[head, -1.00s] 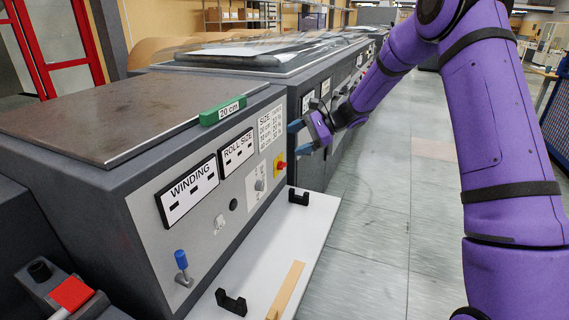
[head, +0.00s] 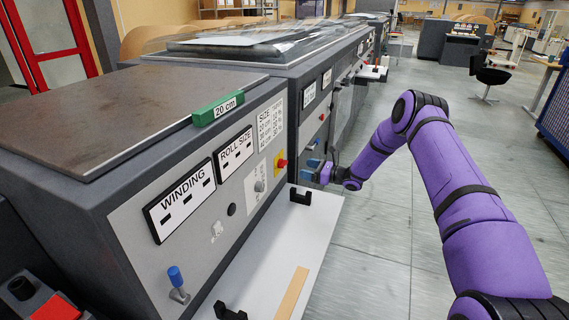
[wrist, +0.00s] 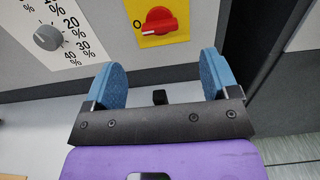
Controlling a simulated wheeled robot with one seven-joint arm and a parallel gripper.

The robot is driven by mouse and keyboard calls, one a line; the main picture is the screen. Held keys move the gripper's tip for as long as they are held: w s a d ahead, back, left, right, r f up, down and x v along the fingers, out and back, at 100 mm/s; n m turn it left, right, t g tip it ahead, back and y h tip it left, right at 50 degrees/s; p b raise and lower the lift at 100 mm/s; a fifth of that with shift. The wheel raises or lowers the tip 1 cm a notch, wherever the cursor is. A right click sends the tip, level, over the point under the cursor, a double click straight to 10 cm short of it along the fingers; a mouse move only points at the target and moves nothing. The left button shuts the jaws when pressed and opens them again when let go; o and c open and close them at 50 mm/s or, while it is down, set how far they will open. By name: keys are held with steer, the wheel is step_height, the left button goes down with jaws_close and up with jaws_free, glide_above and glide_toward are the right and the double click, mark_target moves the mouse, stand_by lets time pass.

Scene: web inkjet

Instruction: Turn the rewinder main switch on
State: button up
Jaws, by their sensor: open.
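The main switch appears to be the red rotary knob on a yellow plate (head: 281,163) on the rewinder's grey front panel. In the wrist view the red knob (wrist: 159,21) shows near the top centre, its handle lying roughly level, with an "O" mark at its left. My gripper (head: 310,169) is open and empty, just right of the switch in the head view. In the wrist view its two blue fingertips (wrist: 162,77) are spread below the knob, apart from it. The plate's upper edge is cut off there.
A grey percent dial (wrist: 48,37) is left of the switch. A blue-tipped lever (head: 177,281) and WINDING label (head: 181,200) are further along the panel. A white shelf (head: 265,270) with black brackets juts out below. The floor at right (head: 385,260) is clear.

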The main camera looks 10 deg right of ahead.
mark_target(286, 164)
steer(key=x, duration=1)
steer(key=shift+w+a, duration=0.1)
steer(key=shift+a, duration=0.05)
steer(key=shift+c, duration=0.2)
steer(key=c, duration=0.9)
